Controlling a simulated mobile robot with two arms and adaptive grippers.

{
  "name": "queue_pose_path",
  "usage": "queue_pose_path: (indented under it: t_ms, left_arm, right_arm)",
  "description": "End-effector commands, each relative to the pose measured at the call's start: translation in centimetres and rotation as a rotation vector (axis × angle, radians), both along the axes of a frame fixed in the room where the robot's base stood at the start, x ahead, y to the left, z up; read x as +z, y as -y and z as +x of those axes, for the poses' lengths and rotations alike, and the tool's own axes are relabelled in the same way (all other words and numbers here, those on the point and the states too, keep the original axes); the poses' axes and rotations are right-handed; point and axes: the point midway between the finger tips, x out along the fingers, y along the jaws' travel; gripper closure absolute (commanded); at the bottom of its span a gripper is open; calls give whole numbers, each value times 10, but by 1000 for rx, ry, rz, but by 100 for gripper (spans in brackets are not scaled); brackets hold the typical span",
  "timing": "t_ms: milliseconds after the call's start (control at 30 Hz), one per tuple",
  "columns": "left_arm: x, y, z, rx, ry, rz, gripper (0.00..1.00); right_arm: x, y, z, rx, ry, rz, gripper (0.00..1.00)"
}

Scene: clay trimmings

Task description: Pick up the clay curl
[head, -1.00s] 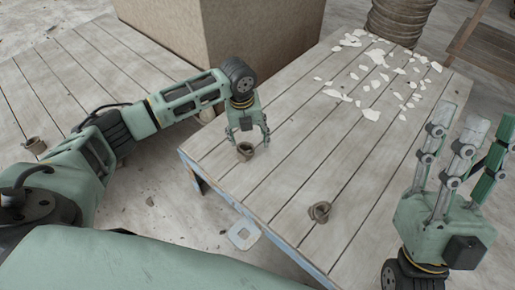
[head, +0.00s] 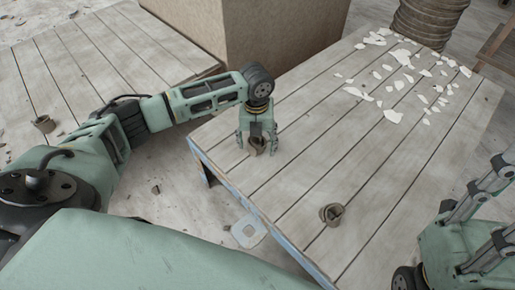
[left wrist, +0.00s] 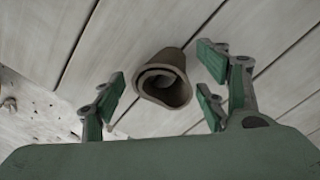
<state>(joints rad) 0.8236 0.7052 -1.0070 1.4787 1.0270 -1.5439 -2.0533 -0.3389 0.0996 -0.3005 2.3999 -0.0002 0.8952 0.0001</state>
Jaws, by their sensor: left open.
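A brown clay curl (head: 256,145) lies on the grey plank table near its left edge. It also shows in the left wrist view (left wrist: 163,78) as a rolled strip with a hollow end. My left gripper (head: 258,147) is down over this curl, its fingers open on either side. In the left wrist view the open fingers (left wrist: 165,105) stand apart from the curl, with bare planks between. A second clay curl (head: 332,214) lies on the same table, nearer the front. My right gripper (head: 482,225) is at the right edge, partly cut off, its fingers spread.
White shards (head: 400,75) are scattered at the table's far end. Another curl (head: 43,124) lies on the left platform (head: 75,75). A large tan block (head: 245,35) stands behind my left arm. The table's middle planks (head: 350,140) are clear.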

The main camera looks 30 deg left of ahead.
Motion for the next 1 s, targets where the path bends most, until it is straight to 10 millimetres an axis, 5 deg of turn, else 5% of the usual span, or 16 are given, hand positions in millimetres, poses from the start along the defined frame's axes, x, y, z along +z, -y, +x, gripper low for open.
queue_pose_path:
  t_ms: [233, 800, 1000]
  left_arm:
    - [-4, 0, 0, -1, 1, 0, 33]
    - [-4, 0, 0, -1, 1, 0, 82]
    - [-4, 0, 0, 0, 1, 0, 84]
  right_arm:
    - [0, 0, 0, 0, 4, -1, 60]
    - [0, 0, 0, 0, 3, 0, 60]
    - [0, 0, 0, -1, 3, 0, 60]
